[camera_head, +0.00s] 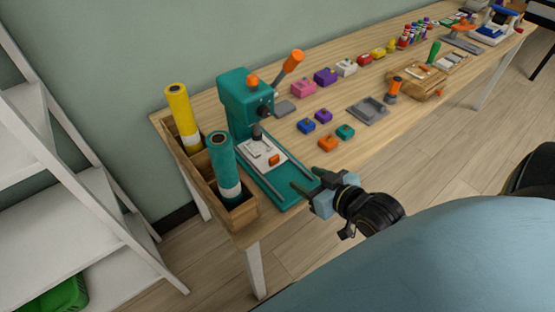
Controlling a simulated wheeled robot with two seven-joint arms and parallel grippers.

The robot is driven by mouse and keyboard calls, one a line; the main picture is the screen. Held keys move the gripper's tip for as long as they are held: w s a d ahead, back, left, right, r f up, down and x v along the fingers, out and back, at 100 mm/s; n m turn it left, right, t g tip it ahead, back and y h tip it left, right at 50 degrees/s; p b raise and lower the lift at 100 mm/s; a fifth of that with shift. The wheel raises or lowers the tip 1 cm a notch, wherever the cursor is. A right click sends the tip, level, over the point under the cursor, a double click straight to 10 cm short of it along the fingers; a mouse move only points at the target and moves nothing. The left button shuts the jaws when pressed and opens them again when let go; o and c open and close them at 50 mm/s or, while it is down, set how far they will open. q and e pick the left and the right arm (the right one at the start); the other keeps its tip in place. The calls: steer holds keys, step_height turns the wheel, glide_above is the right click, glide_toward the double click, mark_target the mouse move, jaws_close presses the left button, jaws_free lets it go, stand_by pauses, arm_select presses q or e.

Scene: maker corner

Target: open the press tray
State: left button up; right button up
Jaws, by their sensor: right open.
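The teal press (243,103) stands at the left end of the wooden table, with an orange-tipped lever (290,63) raised at its upper right. Its white press tray (256,150) sits on the teal base, partly under the press head, with an orange grip (274,160) at its front. The front part of the base (277,190) is bare between two rails. My right gripper (304,180) is open and empty at the front right edge of the base, apart from the orange grip. I cannot tell whether it touches the base. My left gripper is not in view.
A wooden box (239,215) with a yellow roll (181,117) and a teal roll (223,165) stands left of the press. Small colored blocks (328,143) and a grey tray (369,110) lie to the right. A white shelf (75,195) is at far left.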

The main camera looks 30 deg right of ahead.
mark_target(275, 159)
steer(key=x, duration=0.4)
steer(key=b+x, duration=0.1)
steer(key=x, duration=0.2)
steer(key=b+x, duration=0.1)
steer(key=x, duration=0.3)
steer(key=shift+w+r, duration=0.2)
steer(key=shift+w, duration=0.3)
steer(key=shift+w+f+b, duration=0.3)
steer(key=shift+w+b, duration=0.05)
steer(key=shift+w, duration=0.35)
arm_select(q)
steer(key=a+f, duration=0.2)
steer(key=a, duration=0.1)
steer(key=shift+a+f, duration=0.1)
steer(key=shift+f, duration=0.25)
arm_select(e)
steer(key=shift+c, duration=1.2)
jaws_close()
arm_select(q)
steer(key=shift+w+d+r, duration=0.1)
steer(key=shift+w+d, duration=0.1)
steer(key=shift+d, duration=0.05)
